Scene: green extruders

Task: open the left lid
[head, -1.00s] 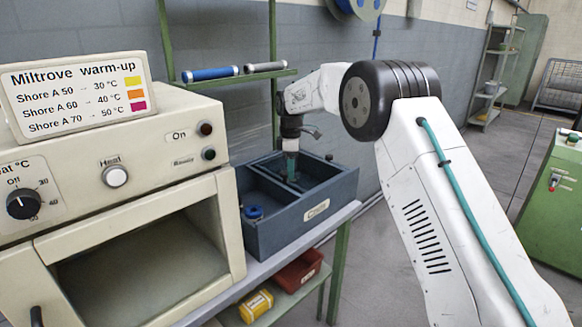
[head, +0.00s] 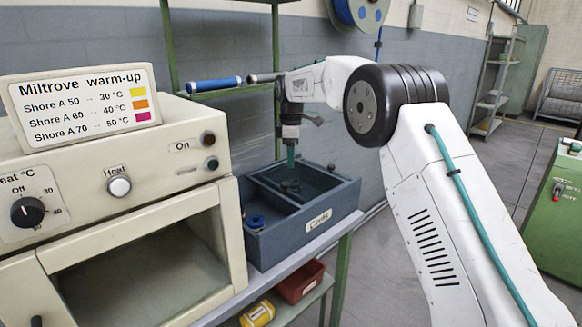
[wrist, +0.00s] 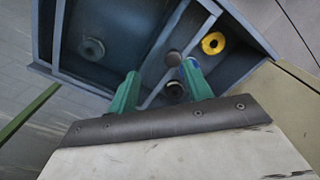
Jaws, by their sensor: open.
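I can make out no part that is clearly a left lid in either view. A dark blue-grey divided box (head: 310,232) with a white label stands on the bench, its compartments open at the top. My gripper (head: 290,160) points down over the box's rear part. In the wrist view my gripper (wrist: 158,70) has its two green fingers apart with nothing held between them. The box also shows there (wrist: 140,40). A dark round part (wrist: 91,49) lies in one compartment, and a yellow ring (wrist: 213,43) in another. Small dark round parts show near the right finger.
A cream warm-up oven (head: 130,190) with an open front stands left of the box, bearing a sign (head: 80,103). A blue roll (head: 213,84) lies on a green rack behind. A red bin (head: 300,283) and yellow container (head: 257,314) sit below.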

